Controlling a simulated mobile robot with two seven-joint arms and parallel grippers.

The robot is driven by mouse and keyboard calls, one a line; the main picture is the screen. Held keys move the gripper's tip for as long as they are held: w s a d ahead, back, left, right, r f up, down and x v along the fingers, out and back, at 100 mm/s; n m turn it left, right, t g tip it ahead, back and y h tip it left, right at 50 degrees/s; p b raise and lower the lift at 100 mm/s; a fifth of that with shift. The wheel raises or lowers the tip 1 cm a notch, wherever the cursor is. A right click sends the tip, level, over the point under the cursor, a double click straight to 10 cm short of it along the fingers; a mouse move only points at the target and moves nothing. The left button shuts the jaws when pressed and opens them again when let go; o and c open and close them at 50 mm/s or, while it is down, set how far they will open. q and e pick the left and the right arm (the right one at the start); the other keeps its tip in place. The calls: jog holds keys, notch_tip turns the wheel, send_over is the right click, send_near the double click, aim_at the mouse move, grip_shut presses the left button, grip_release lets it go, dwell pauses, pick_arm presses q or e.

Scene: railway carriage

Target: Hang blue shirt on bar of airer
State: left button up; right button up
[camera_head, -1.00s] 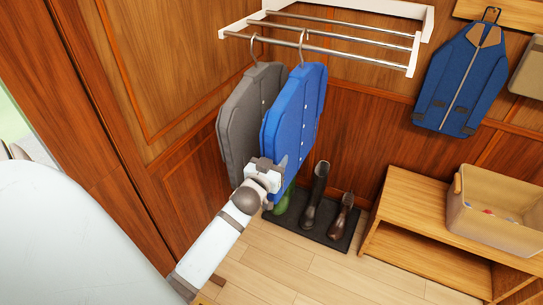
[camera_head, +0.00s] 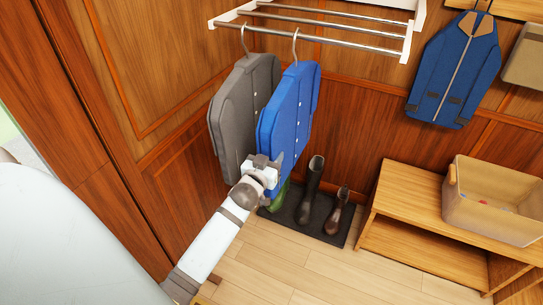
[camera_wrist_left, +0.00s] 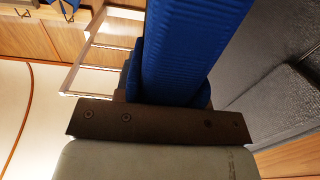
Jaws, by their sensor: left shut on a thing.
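The blue shirt (camera_head: 290,115) hangs upright on a metal hanger (camera_head: 295,46) at the airer. The hanger's hook meets the front bar (camera_head: 330,41) in the head view; I cannot tell whether the bar bears its weight. My left gripper (camera_head: 264,168) is shut on the lower front edge of the blue shirt. In the left wrist view the blue shirt (camera_wrist_left: 190,50) rises straight from the jaws and hides the fingertips. The airer (camera_head: 408,40) is a white wall rack with several metal bars. My right gripper is in neither view.
A grey garment (camera_head: 232,125) hangs on the front bar just left of the blue shirt. A blue jacket (camera_head: 455,70) hangs on the wall at right. Boots (camera_head: 312,190) stand on a dark mat below. A wooden bench (camera_head: 410,195) with a beige bin (camera_head: 490,215) stands at right.

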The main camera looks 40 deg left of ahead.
pick_arm(q)
jog(key=shift+r, duration=0.1)
jog(key=o, duration=1.1)
jog(key=shift+s, duration=0.25)
jog(key=b+v, duration=0.2)
jog(key=v, duration=1.1)
jog(key=s+d+f+m+g+h+p, duration=0.2)
jog(key=s+d+f, duration=0.1)
jog(key=d+f, duration=0.1)
jog(key=s+d+f+m+g+h+p, duration=0.2)
jog(key=s+d+f+h+p, duration=0.1)
jog(key=d, duration=0.4)
jog(key=s+d+f+m+g+h+p, duration=0.1)
jog(key=s+d+f+g+h+p, duration=0.1)
jog(key=d, duration=0.4)
jog(key=shift+s+f+m+g+h+p, duration=0.2)
jog(key=shift+s+f+p, duration=0.15)
jog(key=shift+s+f, duration=0.25)
jog(key=shift+s+f+m+g+h+p, duration=0.1)
jog(key=shift+s+f+m+p, duration=0.15)
jog(key=shift+s+f, duration=0.35)
jog(key=shift+w+f, duration=0.1)
jog(key=shift+w, duration=0.1)
